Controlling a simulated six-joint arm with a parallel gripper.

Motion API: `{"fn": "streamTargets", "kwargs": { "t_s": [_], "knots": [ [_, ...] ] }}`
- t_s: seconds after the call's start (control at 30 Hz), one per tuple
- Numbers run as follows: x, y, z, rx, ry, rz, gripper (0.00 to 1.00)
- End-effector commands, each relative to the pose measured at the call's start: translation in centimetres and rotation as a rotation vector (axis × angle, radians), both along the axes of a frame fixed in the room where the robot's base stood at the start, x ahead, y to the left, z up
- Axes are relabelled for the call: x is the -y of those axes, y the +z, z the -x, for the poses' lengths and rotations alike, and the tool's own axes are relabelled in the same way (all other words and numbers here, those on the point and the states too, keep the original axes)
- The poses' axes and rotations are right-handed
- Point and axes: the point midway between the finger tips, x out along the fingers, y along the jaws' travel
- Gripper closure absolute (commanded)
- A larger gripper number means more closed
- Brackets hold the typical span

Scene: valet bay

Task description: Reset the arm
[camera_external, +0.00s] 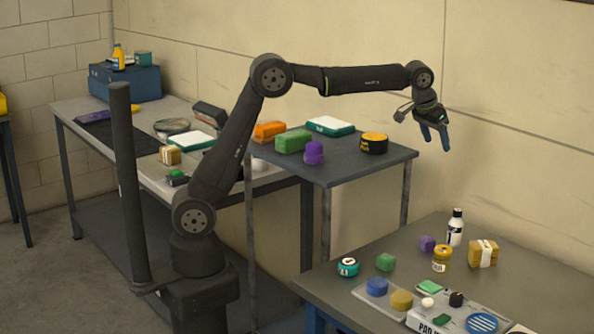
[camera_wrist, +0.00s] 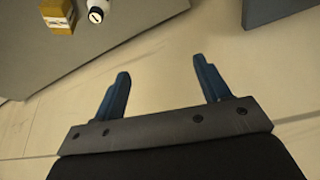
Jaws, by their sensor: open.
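My gripper (camera_external: 436,137) hangs at the end of my raised, outstretched arm. It is in the air to the right of the middle table, near the wall, touching nothing. Its two blue fingers point down. In the wrist view my gripper (camera_wrist: 163,90) shows its fingers spread wide apart with nothing between them. My gripper is open and empty.
The middle table (camera_external: 352,177) holds a green block (camera_external: 294,142), a purple piece (camera_external: 314,153) and a black-yellow tin (camera_external: 374,143). The lower right table (camera_external: 330,282) holds a white bottle (camera_external: 455,228), a yellow block (camera_external: 483,253) and several small items. A blue case (camera_external: 124,84) stands back left.

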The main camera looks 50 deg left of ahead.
Motion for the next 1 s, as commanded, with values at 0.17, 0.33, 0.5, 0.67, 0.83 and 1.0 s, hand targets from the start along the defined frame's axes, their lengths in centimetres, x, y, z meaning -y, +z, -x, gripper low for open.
{"fn": "streamTargets", "kwargs": {
  "t_s": [0.17, 0.33, 0.5, 0.67, 0.83, 1.0],
  "knots": [
    [-3.2, 1.6, -1.2, 0.001, 0.061, 0.001, 0.31],
    [-6.2, 2.8, -2.1, 0.0, 0.116, 0.0, 0.31],
    [-9.3, 4.1, -3.0, 0.0, 0.172, 0.001, 0.31],
    [-12.3, 5.1, -3.6, 0.001, 0.223, 0.001, 0.31],
    [-15.5, 5.9, -4.2, 0.001, 0.276, 0.001, 0.31],
    [-18.8, 6.7, -4.7, 0.0, 0.328, 0.0, 0.31]
  ]
}}
